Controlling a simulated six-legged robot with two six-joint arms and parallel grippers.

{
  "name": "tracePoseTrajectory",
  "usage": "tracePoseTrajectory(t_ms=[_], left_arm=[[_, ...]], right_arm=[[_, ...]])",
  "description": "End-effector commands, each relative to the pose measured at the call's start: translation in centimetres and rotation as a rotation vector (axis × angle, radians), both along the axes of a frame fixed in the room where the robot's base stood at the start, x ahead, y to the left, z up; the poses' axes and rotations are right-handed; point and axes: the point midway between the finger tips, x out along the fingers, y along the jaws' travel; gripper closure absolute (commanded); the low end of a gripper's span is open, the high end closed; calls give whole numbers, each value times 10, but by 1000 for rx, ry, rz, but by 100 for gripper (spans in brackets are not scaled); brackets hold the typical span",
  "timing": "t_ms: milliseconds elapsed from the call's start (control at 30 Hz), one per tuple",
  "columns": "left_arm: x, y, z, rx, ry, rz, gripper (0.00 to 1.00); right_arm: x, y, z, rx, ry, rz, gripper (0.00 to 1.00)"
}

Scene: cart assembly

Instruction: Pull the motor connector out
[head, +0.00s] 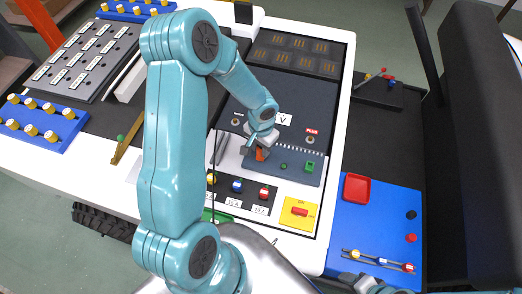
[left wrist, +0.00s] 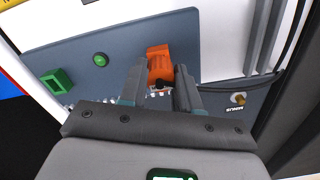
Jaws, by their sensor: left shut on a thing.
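The orange motor connector (head: 260,154) is at the grey panel (head: 293,170) on the cart, below the V label. In the left wrist view the orange connector (left wrist: 159,64) lies at the tips of the two fingers, with a dark round part at its near end. My left gripper (head: 259,143) is shut on it, one finger on each side; the fingertips show in the left wrist view (left wrist: 160,88). I cannot tell whether the connector is still seated. A grey part at the bottom edge looks like my right gripper (head: 366,286); its fingers are not clear.
A green block (head: 310,167) and a green button (head: 283,166) stand right of the connector. Brass terminals, one labelled PLUS (head: 311,139), are close by. Coloured fuses and a yellow switch plate (head: 298,214) lie in front. A blue mat (head: 375,225) with a red tray (head: 356,187) is right.

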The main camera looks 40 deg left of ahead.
Motion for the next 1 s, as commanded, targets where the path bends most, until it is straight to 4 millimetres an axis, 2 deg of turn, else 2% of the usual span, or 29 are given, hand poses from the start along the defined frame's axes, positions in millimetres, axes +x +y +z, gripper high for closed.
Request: tracePoseTrajectory(t_ms=[233,700,1000], left_arm=[[1,0,9,1,-4,0,100],[1,0,50,1,-3,-1,100],[1,0,50,1,-2,-1,100]], right_arm=[[0,0,6,0,0,0,42],[0,0,33,0,0,0,42],[0,0,33,0,0,0,42]])
